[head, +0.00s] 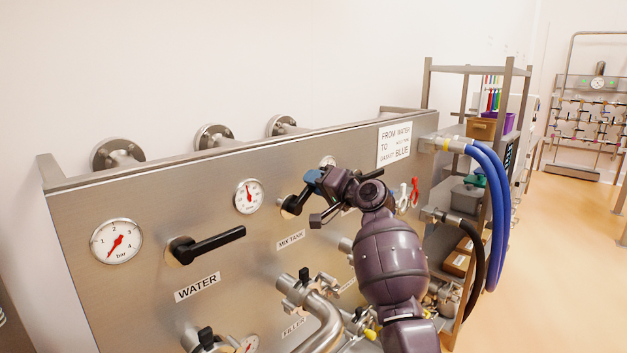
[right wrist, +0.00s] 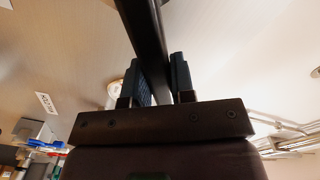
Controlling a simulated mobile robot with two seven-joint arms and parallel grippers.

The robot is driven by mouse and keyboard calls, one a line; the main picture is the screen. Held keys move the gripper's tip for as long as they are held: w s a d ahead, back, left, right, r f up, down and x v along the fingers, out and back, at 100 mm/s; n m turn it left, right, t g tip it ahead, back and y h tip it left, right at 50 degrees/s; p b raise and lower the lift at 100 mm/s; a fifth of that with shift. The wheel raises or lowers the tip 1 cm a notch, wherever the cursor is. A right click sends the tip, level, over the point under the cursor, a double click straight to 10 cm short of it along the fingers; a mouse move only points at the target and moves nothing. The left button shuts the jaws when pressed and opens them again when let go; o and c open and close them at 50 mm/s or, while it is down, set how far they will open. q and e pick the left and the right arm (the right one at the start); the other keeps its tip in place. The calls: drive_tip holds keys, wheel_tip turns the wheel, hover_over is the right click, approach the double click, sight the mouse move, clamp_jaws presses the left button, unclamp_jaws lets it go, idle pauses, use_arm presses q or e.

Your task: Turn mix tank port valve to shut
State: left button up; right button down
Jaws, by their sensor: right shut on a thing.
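The MIX TANK valve has a black lever on a round hub (head: 290,206), above the MIX TANK label (head: 291,240) on the steel panel. The lever slants up and to the right from the hub. My right gripper (head: 316,180) is at the lever's upper part and hides its end in the head view. In the right wrist view the black lever (right wrist: 146,35) runs between the two fingers of my right gripper (right wrist: 162,78), which is shut on it. My left gripper is in neither view.
The WATER valve lever (head: 215,244) lies nearly level at the left, between two dial gauges (head: 116,240) (head: 249,196). Steel pipe fittings (head: 318,310) stick out below. Blue hoses (head: 494,210) and a shelf rack (head: 478,72) stand at the right, with open floor beyond.

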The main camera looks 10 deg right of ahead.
drive_tip(key=m, duration=0.1)
drive_tip(key=f+m, duration=0.2)
drive_tip(key=shift+w+d+f, duration=0.2)
drive_tip(key=shift+w+d, duration=0.1)
drive_tip(key=shift+d, duration=0.05)
wheel_tip(320, 180, down, 2)
drive_tip(key=m, duration=0.3)
drive_tip(key=shift+w+d+f, duration=0.1)
drive_tip(key=shift+d+f, duration=0.05)
drive_tip(key=shift+f, duration=0.1)
drive_tip(key=c, duration=0.9)
unclamp_jaws()
drive_tip(key=shift+r+m, duration=0.1)
drive_tip(key=shift+m, duration=0.2)
drive_tip(key=shift+d, duration=0.1)
drive_tip(key=v, duration=0.9)
drive_tip(key=shift+r, duration=0.1)
